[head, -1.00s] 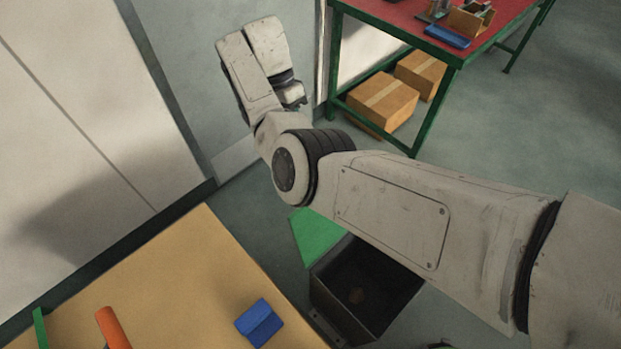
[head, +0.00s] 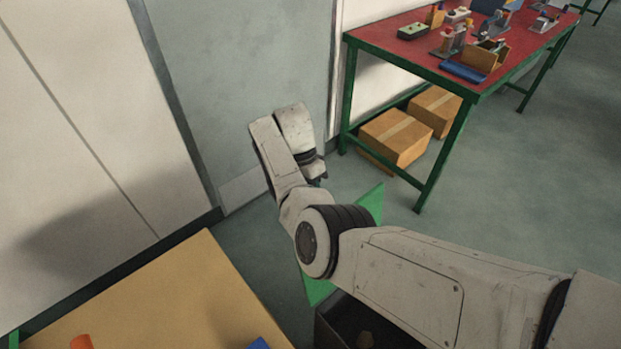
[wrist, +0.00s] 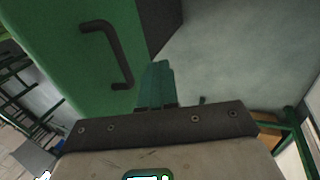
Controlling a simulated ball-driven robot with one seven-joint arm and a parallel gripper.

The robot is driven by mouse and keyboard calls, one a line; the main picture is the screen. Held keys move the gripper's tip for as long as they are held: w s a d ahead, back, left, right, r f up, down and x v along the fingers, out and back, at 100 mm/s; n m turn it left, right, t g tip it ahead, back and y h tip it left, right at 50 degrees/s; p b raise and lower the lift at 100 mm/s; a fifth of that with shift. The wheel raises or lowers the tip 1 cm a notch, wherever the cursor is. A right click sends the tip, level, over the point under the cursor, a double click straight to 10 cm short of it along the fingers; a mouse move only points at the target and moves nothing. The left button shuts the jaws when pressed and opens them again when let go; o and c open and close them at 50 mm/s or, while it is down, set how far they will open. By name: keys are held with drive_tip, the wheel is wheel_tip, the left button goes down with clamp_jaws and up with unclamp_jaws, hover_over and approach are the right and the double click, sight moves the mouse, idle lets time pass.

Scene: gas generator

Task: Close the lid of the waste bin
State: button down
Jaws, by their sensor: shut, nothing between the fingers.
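The waste bin (head: 336,328) is a dark open box at the bottom of the head view, partly hidden by my arm. Its green lid (head: 319,290) stands open at the bin's far side, and my arm covers its middle. In the wrist view the green lid (wrist: 75,60) fills the upper left, with a dark bar handle (wrist: 116,55) on it. My gripper (wrist: 157,72) is shut and empty, with its fingertips in front of or beside the lid near the handle. I cannot tell whether they touch. In the head view the gripper (head: 319,181) is small and its fingers are mostly hidden.
A tan table (head: 190,290) is at the lower left. A red-topped table with green legs (head: 400,45) stands at the upper right, with cardboard boxes (head: 395,140) beneath it. A grey wall panel (head: 225,80) is behind my gripper. Open floor (head: 530,180) lies to the right.

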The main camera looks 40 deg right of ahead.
drive_tip(key=shift+s+f+p, duration=0.25)
drive_tip(key=shift+s+p, duration=0.1)
drive_tip(key=shift+s, duration=0.4)
drive_tip(key=shift+s+f+p, duration=0.3)
drive_tip(key=shift+s+p, duration=0.1)
drive_tip(key=shift+s, duration=0.4)
drive_tip(key=shift+s+f+p, duration=0.25)
drive_tip(key=shift+s+p, duration=0.1)
drive_tip(key=shift+s, duration=0.4)
